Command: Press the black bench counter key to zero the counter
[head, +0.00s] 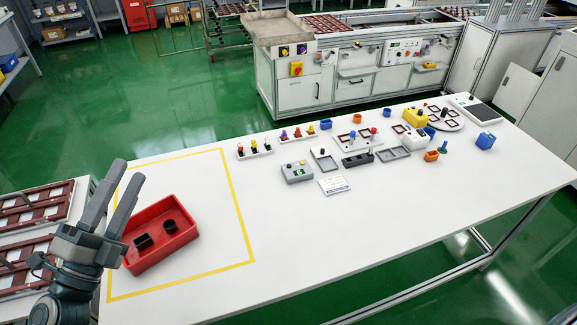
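A small grey box (297,173), which looks like the bench counter, sits on the white table near its middle. It has small dark and light details on its top, too small here to tell the black key apart clearly. My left gripper (129,171) is at the far left, over the table's left end beside the red bin. Its two fingers point up and away with a gap between them, empty and well apart from the grey box. My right gripper is out of view.
A red bin (186,223) with dark pots stands inside the yellow taped outline (240,203). A white card (333,184) lies just right of the grey box. Small racks, trays and coloured cups crowd the table's far side. The front middle is clear.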

